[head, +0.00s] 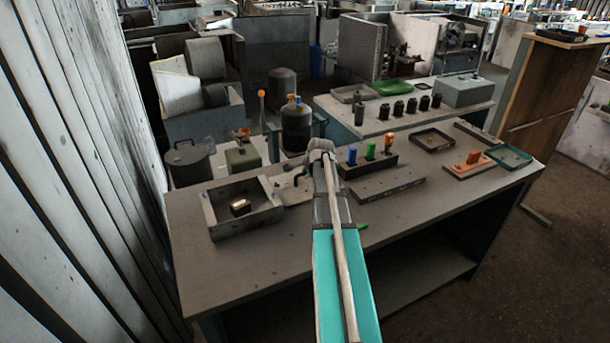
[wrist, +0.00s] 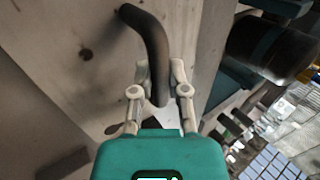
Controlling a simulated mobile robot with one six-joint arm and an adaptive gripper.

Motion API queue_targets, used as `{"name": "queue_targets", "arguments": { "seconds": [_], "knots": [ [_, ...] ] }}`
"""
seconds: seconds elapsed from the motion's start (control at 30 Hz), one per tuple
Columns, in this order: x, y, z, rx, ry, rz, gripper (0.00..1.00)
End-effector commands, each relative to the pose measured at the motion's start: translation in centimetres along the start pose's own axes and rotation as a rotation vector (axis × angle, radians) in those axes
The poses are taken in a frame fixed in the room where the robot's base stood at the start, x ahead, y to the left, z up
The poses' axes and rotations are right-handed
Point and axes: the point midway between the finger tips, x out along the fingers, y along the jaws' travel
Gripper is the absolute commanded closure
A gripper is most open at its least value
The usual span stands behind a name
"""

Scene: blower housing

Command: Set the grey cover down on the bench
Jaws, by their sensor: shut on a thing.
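The grey cover (wrist: 105,85) is a flat plate that fills much of the wrist view, with a dark bent handle (wrist: 150,40) rising from it. My gripper (wrist: 160,75) is shut on this handle; its two fingers stand on either side of it. In the head view my gripper (head: 320,148) is over the back part of the bench (head: 270,255). A pale part of the cover (head: 287,188) shows just left of my gripper, and my arm hides the rest. I cannot tell whether the cover touches the bench.
An open grey housing (head: 224,233) with a small light block (head: 240,207) inside stands left of my gripper. A block with coloured pegs (head: 372,165) and a grey slab (head: 388,184) stand right. Farther right is a dark tray (head: 432,140). The bench's front left is clear.

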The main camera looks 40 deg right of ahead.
Motion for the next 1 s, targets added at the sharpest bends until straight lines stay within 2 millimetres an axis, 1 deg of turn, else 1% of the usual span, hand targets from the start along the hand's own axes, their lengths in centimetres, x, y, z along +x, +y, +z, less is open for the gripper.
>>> {"name": "queue_targets", "arguments": {
  "seconds": [0.17, 0.2, 0.27, 0.3, 0.37, 0.77, 1.0],
  "knots": [
    [0.3, 0.2, 0.0, 0.000, 0.000, 0.000, 1.00],
    [0.2, 0.1, 0.0, 0.000, 0.000, 0.000, 0.74],
    [0.2, 0.1, 0.0, 0.000, 0.000, 0.000, 0.63],
    [0.2, 0.1, 0.0, 0.000, 0.000, 0.000, 0.55],
    [0.2, 0.1, 0.0, 0.000, 0.000, 0.000, 0.45],
    [0.1, 0.1, 0.0, 0.000, 0.000, 0.000, 0.45],
    [-0.7, -0.1, 0.1, 0.000, 0.000, 0.000, 0.45]
  ]
}}
